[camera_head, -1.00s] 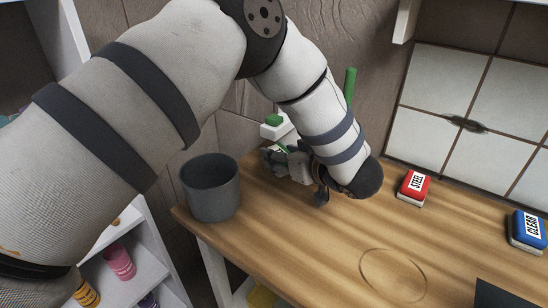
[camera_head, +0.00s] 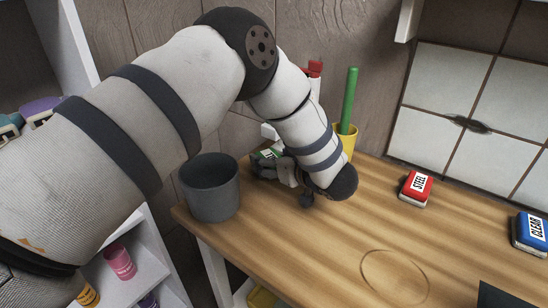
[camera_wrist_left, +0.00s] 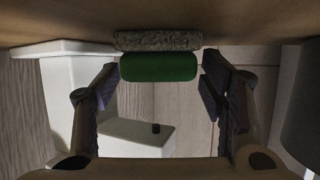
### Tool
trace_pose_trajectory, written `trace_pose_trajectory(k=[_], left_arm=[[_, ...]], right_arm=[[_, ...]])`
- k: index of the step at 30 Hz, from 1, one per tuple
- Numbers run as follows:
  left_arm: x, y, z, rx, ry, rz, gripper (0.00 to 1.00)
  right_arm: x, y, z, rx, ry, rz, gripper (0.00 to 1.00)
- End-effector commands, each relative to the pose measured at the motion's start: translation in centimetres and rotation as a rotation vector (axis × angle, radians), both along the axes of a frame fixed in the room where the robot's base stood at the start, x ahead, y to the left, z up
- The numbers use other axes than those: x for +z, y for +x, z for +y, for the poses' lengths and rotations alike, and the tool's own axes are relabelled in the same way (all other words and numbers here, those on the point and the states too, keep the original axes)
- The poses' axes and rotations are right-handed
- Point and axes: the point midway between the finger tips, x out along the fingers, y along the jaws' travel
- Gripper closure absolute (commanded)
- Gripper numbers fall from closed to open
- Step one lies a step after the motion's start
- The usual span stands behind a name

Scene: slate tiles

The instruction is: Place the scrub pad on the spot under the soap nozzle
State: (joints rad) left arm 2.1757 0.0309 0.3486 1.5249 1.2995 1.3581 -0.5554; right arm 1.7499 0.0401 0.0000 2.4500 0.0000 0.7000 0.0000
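The scrub pad (camera_wrist_left: 158,66) has a green layer and a rough grey layer. In the left wrist view, which shows the table at the top, its grey side is against the wood. The white soap dispenser (camera_wrist_left: 70,95) stands behind it, with a small dark nozzle (camera_wrist_left: 155,128) on its arm facing the table; the pad appears roughly in line with it. My left gripper (camera_wrist_left: 160,85) is open, one finger on each side of the pad, with visible gaps. In the head view my left gripper (camera_head: 275,168) is partly hidden by my arm. My right gripper is out of view.
A grey pot (camera_head: 210,190) stands close left of the gripper. A yellow cup (camera_head: 346,140) with a green stick is behind my arm. A red STEEL tin (camera_head: 415,189) and blue CLEAR tin (camera_head: 529,232) are at right. The table front (camera_head: 320,255) is clear around an engraved ring.

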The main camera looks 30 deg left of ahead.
Motion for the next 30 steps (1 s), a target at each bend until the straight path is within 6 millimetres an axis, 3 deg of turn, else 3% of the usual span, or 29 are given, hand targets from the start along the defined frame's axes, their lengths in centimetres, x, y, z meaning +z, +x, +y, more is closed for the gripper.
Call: trace_pose_trajectory(k=[8,21,30], left_arm=[[0.5,0.0,0.0,0.000,0.000,-0.002,0.34],[4.5,-4.2,-8.5,-0.003,-0.001,-0.003,0.34],[5.0,-5.0,-10.0,0.001,0.000,0.000,0.34]], right_arm=[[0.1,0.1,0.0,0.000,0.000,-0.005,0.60],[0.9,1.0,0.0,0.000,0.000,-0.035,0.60],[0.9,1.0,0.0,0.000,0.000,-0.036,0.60]])
